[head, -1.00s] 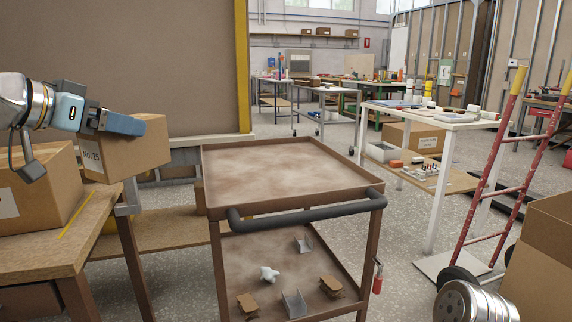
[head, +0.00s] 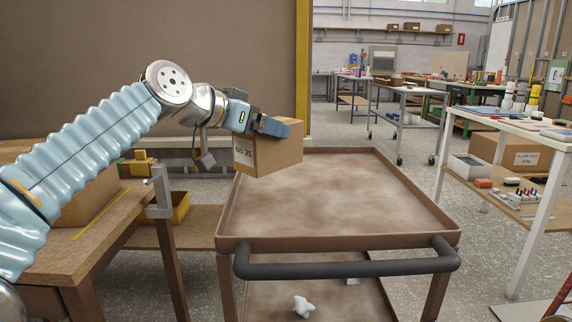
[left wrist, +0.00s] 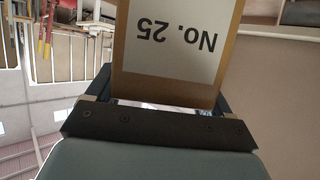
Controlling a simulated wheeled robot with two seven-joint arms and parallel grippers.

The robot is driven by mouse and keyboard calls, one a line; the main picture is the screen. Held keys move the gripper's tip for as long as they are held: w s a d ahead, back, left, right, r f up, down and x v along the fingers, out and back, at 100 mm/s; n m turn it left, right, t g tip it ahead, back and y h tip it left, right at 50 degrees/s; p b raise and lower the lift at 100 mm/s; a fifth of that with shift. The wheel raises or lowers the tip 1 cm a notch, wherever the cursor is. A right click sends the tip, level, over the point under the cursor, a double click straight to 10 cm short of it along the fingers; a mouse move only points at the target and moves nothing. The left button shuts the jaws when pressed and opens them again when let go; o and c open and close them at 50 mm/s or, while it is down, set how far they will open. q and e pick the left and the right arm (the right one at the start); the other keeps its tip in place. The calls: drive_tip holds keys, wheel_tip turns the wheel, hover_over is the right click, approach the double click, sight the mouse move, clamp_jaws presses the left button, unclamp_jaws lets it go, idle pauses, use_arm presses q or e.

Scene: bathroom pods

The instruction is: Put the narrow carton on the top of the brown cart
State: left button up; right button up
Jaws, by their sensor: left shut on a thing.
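My left gripper (head: 262,124) is shut on the narrow carton (head: 270,155), a brown box with a white "No. 25" label. The carton hangs over the far left part of the brown cart's top (head: 350,190); whether its underside touches the tray cannot be told. In the left wrist view the carton (left wrist: 178,45) sits between the fingers, its label upside down. The cart's top tray is rimmed and bare, with a dark handle (head: 345,267) at its near side. My right gripper is not in view.
A wooden table (head: 110,235) with a larger carton (head: 85,195) stands at the left, close to the cart. A white table (head: 530,130) stands at the right. The cart's lower shelf (head: 335,305) holds a small white piece (head: 303,306).

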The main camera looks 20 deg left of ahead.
sight(247, 156)
use_arm(q)
drive_tip(key=f, duration=0.1)
drive_tip(key=w+d+f, duration=0.1)
drive_tip(key=f, duration=0.1)
drive_tip(key=w+d+f, duration=0.1)
drive_tip(key=shift+w+d+f, duration=0.15)
drive_tip(key=shift+w+f, duration=0.05)
drive_tip(key=f, duration=0.1)
drive_tip(key=f+b, duration=0.1)
drive_tip(key=f, duration=0.2)
drive_tip(key=shift+w+d, duration=0.25)
drive_tip(key=o, duration=1.3)
drive_tip(key=b+v, duration=0.1)
drive_tip(key=v, duration=1.1)
